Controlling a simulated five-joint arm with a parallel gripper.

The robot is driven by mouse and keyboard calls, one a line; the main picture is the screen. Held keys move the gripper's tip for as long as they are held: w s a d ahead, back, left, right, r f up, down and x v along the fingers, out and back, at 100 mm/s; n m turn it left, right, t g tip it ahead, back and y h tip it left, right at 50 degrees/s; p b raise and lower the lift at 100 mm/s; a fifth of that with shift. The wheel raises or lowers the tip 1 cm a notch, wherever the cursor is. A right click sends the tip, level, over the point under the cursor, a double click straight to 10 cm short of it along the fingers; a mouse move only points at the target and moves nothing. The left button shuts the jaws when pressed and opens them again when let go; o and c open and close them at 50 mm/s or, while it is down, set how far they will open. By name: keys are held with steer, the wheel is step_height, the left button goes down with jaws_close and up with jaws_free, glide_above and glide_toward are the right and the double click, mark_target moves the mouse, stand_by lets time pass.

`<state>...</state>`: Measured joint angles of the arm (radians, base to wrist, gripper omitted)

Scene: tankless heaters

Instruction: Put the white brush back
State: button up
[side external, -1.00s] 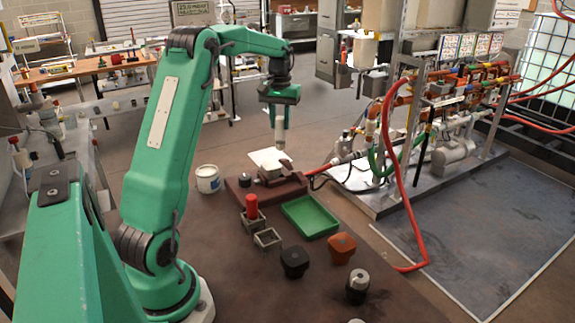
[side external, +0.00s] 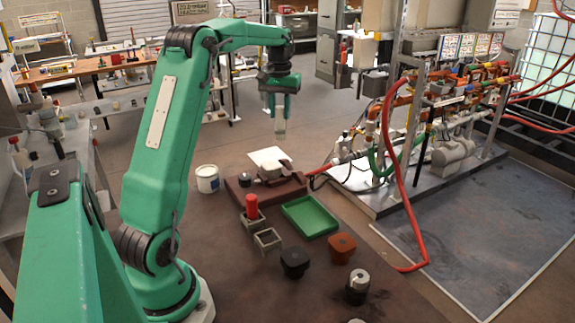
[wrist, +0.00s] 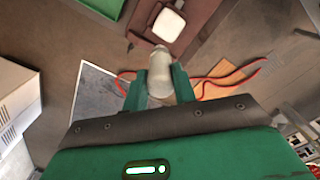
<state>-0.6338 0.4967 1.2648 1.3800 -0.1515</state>
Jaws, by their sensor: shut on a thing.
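My gripper (side external: 280,106) is shut on the white brush (side external: 280,130) and holds it upright in the air, well above the bench. In the wrist view the brush (wrist: 160,74) is a pale rounded cylinder between the two green fingers of my gripper (wrist: 160,88). A square grey holder (side external: 267,239) on the bench looks empty. Beside it a similar grey holder (side external: 250,222) has a red cylinder (side external: 251,205) standing in it. Which holder belongs to the brush cannot be told.
A green tray (side external: 310,217) lies right of the holders. A dark red block (side external: 240,194) with a pale object on it lies behind them. A white tub (side external: 207,179) stands left. Black (side external: 294,262) and orange (side external: 340,248) knobs and a dark pot (side external: 357,287) stand in front.

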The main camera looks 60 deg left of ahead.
steer(key=s+d+m, duration=0.2)
steer(key=d+m, duration=0.1)
steer(key=d, duration=0.8)
steer(key=s+d+m, duration=0.3)
steer(key=d, duration=0.7)
steer(key=s+d+f+m, duration=0.2)
steer(key=s+d+m, duration=0.1)
steer(key=s+d, duration=0.3)
steer(key=s+d+f+m, duration=0.3)
steer(key=s+d, duration=0.4)
steer(key=s, duration=0.1)
steer(key=shift+f, duration=0.25)
steer(key=shift+w+a+f, duration=0.1)
steer(key=w+a+f, duration=0.2)
steer(key=a+f, duration=0.4)
steer(key=a, duration=0.5)
steer(key=shift+w+f, duration=0.3)
steer(key=shift+f, duration=0.1)
steer(key=shift+a+f, duration=0.1)
